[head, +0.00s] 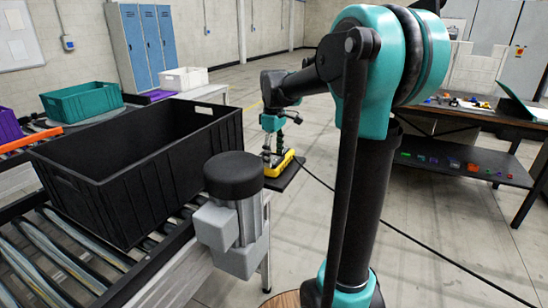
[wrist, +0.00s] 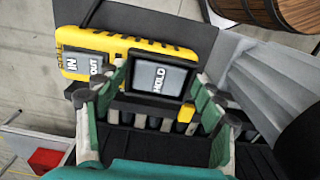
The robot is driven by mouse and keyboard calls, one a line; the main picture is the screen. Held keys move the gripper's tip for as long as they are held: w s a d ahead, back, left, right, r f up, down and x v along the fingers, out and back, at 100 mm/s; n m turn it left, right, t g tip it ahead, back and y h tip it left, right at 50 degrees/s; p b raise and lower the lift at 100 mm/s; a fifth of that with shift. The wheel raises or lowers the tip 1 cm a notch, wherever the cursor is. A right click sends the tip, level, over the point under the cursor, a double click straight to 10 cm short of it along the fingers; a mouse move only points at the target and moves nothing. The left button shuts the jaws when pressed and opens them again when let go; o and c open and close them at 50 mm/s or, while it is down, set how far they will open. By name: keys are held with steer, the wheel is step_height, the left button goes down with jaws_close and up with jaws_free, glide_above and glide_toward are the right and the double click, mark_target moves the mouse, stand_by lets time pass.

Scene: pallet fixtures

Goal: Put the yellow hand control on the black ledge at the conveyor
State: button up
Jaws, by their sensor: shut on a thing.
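The yellow hand control (head: 279,165) is at the black ledge (head: 288,180) on the conveyor's right side. In the wrist view the yellow hand control (wrist: 135,43) shows its IN, OUT and HOLD buttons. My gripper (head: 270,150) is over the control from above. In the wrist view my gripper (wrist: 158,88) has its green fingers on either side of the HOLD part, shut on the control. The dark ledge surface (wrist: 203,42) shows beside and behind it. I cannot tell whether the control touches the ledge or hangs just above it.
A grey motor with a black cap (head: 235,215) stands close to the ledge, and it shows at the right of the wrist view (wrist: 240,80). A large black crate (head: 110,185) sits on the conveyor rollers. A black cable (head: 410,232) crosses the floor. A workbench (head: 470,120) stands at right.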

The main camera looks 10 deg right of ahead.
steer(key=shift+f, duration=0.3)
steer(key=o, duration=1.5)
steer(key=shift+f, duration=0.1)
steer(key=shift+c, duration=0.2)
step_height(320, 180, up, 12)
